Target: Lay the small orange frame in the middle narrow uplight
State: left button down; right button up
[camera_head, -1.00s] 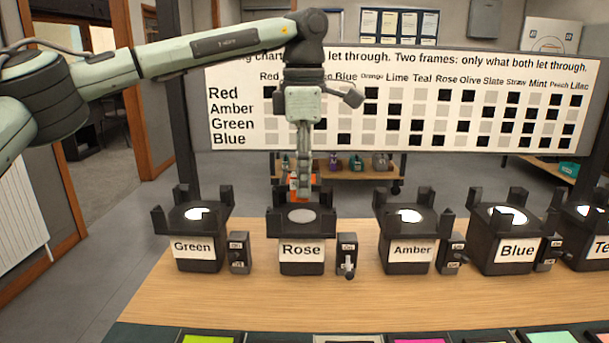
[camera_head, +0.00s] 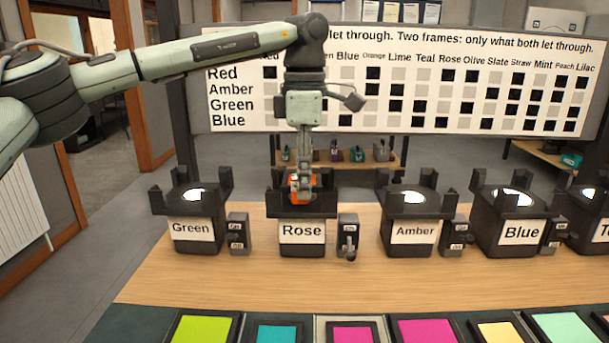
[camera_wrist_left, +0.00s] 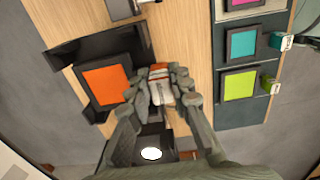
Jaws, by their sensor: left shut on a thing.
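My left gripper (camera_head: 302,196) is shut on the small orange frame (camera_head: 294,188), directly over the Rose uplight (camera_head: 302,232). In the left wrist view the orange pane (camera_wrist_left: 107,86) has a dark border and lies between the uplight's dark corner prongs. The left fingertips (camera_wrist_left: 162,88) close on a small orange and white part at its edge. The gripper partly hides the frame in the head view, so I cannot tell whether it rests fully on the uplight. My right gripper is out of view.
The Green uplight (camera_head: 192,230) and Amber uplight (camera_head: 414,230) stand on either side, both lit, with a Blue uplight (camera_head: 521,231) further right. A switch box (camera_head: 348,238) stands beside Rose. Coloured frames, including a lime one (camera_head: 203,329), lie along the front edge.

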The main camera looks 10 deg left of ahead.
pick_arm(q)
jog(key=shift+p, duration=0.3)
dwell(0.6)
jog(key=shift+f+b, duration=0.75)
jog(key=shift+f, duration=0.5)
jog(key=c, duration=1.3)
grip_release()
